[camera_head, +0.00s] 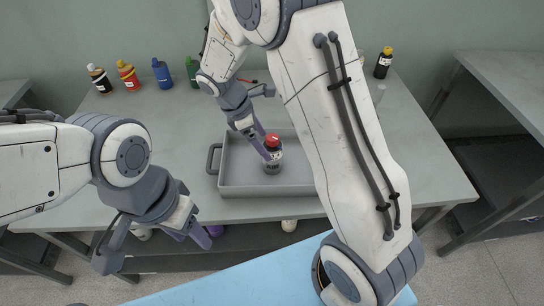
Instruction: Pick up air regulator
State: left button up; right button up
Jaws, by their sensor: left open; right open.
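A small upright item with a red top and a dark grey body (273,164), which looks like the air regulator, stands inside a grey tray (310,190) on the table. My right gripper (266,151) reaches down over the tray's left part. Its fingertips are at the item's upper left side, and it is open. Whether the fingers touch or straddle the item cannot be told. My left gripper (200,237) is open and empty, at the table's front edge, left of the tray. My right arm hides the tray's right part.
The grey table (175,150) holds several bottles along its back edge, among them a red one (128,75) and a blue one (161,72). A black bottle (383,62) stands at the back right. The table's left middle is clear. Other benches stand at both sides.

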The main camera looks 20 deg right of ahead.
aim_at(272, 155)
jog(key=x, duration=0.7)
jog(key=shift+s+f, duration=0.1)
jog(key=shift+f, duration=0.05)
jog(key=c, duration=1.5)
